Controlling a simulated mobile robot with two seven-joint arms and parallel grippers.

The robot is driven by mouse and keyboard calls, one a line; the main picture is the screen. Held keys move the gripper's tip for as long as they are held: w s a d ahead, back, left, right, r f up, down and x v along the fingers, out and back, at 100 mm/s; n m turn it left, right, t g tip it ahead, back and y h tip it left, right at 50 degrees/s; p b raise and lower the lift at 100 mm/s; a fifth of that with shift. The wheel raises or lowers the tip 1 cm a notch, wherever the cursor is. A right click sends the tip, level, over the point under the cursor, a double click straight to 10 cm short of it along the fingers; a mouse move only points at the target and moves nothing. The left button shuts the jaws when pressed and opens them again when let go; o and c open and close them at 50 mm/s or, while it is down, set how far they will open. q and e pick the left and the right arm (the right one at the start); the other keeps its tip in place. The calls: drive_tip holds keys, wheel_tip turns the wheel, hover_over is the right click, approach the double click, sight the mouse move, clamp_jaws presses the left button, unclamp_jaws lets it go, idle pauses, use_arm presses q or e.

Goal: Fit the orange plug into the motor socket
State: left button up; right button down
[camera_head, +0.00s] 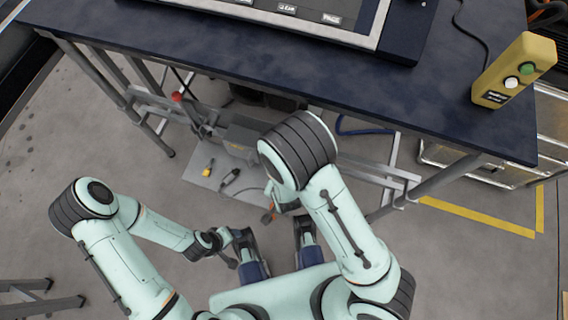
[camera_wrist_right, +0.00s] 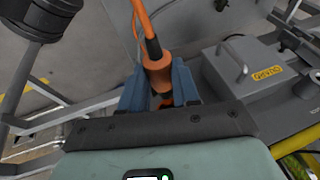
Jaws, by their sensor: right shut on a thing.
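The orange plug (camera_wrist_right: 158,72) is between the two blue fingers of my right gripper (camera_wrist_right: 158,92), which is shut on it. Its orange cable (camera_wrist_right: 143,22) runs up out of the wrist view. In the head view a bit of orange plug (camera_head: 267,217) shows below my right forearm, which hides most of that gripper. A grey housing with a handle and a yellow label (camera_wrist_right: 268,72) stands right of the plug in the wrist view, apart from it. I cannot make out the motor socket. My left gripper (camera_head: 226,254) hangs low at the left; its fingers are unclear.
A dark blue workbench (camera_head: 205,42) spans the back, with a yellow button box (camera_head: 515,70) on its right end. Below it, a yellow connector (camera_head: 208,168) and a black connector (camera_head: 230,178) lie on a grey plate (camera_head: 205,184). Bench legs and bars are close by.

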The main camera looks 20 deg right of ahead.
idle(0.3)
drive_tip(key=shift+w+d, duration=0.95)
drive_tip(key=shift+w, duration=0.35)
drive_tip(key=shift+w+d, duration=0.75)
drive_tip(key=shift+w, duration=0.35)
drive_tip(key=shift+w+d, duration=0.4)
drive_tip(key=shift+w, duration=0.2)
drive_tip(key=shift+w+d, duration=0.4)
drive_tip(key=shift+w, duration=0.2)
idle(0.6)
drive_tip(key=c, duration=0.8)
unclamp_jaws()
drive_tip(key=shift+o, duration=0.2)
